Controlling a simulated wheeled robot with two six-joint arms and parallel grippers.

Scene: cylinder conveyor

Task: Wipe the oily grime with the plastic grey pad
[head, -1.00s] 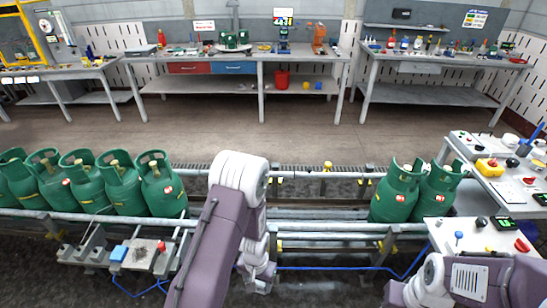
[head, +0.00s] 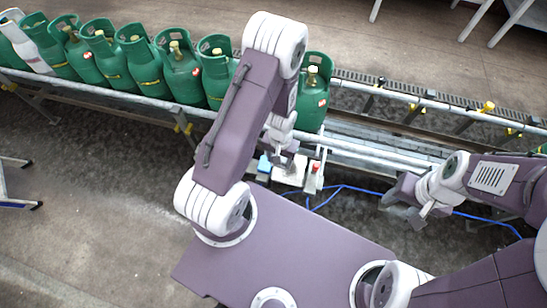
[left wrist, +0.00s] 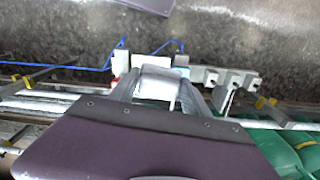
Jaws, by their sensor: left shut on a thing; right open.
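My left gripper (head: 284,158) is low over a small light panel (head: 290,178) beside the conveyor, between a blue block (head: 264,163) and a red-topped control (head: 315,168). In the left wrist view the left gripper (left wrist: 158,92) is shut on a light grey pad (left wrist: 157,85). The pad is between its fingers; whether it touches the panel I cannot tell. The oily grime is hidden or cannot be told apart from the dark fingertips. My right gripper (head: 410,205) is open and empty, to the right of the panel.
Green gas cylinders (head: 180,75) stand in a row on the conveyor (head: 390,160) behind the panel; one is white. A blue cable (head: 350,188) runs along the floor below the rail. A white stand (head: 15,185) is at the left edge.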

